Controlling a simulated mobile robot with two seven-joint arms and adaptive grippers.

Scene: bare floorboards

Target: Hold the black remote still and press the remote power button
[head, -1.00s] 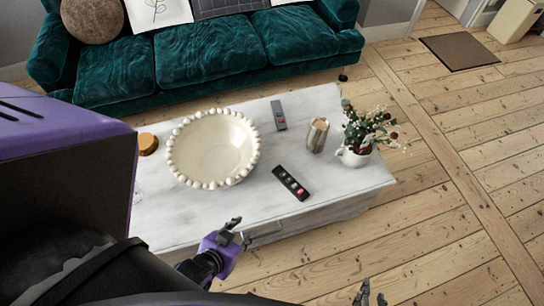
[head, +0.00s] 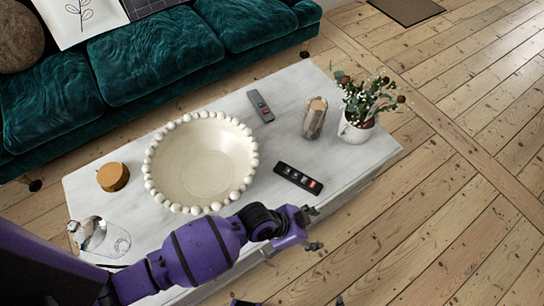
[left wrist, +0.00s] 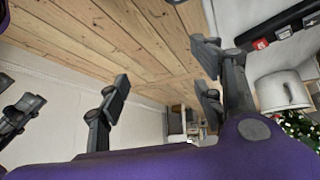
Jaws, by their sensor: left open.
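The black remote (head: 298,178) lies on the white table near its front edge, with a red button at its right end. Its red button end also shows in the left wrist view (left wrist: 284,31). My left gripper (head: 316,228) is open and empty, just in front of the black remote and apart from it. Its spread fingers show in the left wrist view (left wrist: 165,85). Dark fingers at the left of the left wrist view look like my right gripper (left wrist: 20,115); its opening is unclear. Only small dark tips show at the bottom of the head view.
A green sofa (head: 150,60) stands behind. Floor to the right is clear.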

